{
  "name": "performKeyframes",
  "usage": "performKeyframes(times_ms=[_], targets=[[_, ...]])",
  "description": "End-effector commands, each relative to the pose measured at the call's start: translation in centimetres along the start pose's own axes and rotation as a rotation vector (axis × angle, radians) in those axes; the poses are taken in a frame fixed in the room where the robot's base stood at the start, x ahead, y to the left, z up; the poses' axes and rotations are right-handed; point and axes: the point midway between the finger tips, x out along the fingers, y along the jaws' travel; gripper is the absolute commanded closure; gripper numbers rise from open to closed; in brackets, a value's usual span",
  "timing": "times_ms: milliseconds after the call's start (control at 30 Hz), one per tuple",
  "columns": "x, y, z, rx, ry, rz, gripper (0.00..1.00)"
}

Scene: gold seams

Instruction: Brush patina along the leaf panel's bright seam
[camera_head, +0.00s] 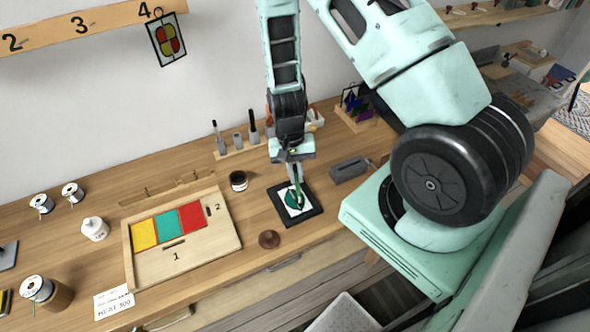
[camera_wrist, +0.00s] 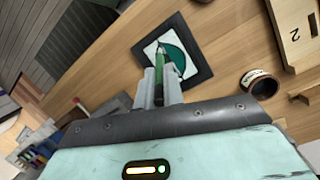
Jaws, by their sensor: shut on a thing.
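The leaf panel (camera_head: 285,211) lies flat on the bench, a dark square frame around a white field with a green leaf shape. It also shows in the wrist view (camera_wrist: 204,63). My gripper (camera_head: 296,178) is right above it, pointing down. In the wrist view my gripper (camera_wrist: 159,86) is shut on a slim green brush (camera_wrist: 159,64). The brush's far end reaches over the leaf, near its left edge in the wrist view. I cannot tell whether the tip touches the panel. The bright seam is too small to make out, and the brush partly covers the leaf.
A dark open jar (camera_head: 238,181) stands left of the panel, and a grey block (camera_head: 349,169) lies to its right. A wooden tray (camera_head: 229,239) with coloured glass is farther left. A brown knob-like piece (camera_head: 269,239) sits near the front edge. A tool rack (camera_head: 230,153) stands behind.

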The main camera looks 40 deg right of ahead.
Motion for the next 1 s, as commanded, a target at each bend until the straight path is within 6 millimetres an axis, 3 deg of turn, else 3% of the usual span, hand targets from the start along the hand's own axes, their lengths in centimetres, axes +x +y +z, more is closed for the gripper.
performKeyframes(times_ms=[67, 700, 1000], targets=[[1.2, -0.1, -0.3, 0.0, 0.0, 0.0, 1.0], [-0.7, -2.3, -5.5, 0.0, 0.002, -0.001, 1.0], [-1.0, -2.7, -6.5, 0.001, 0.0, 0.0, 1.0]])
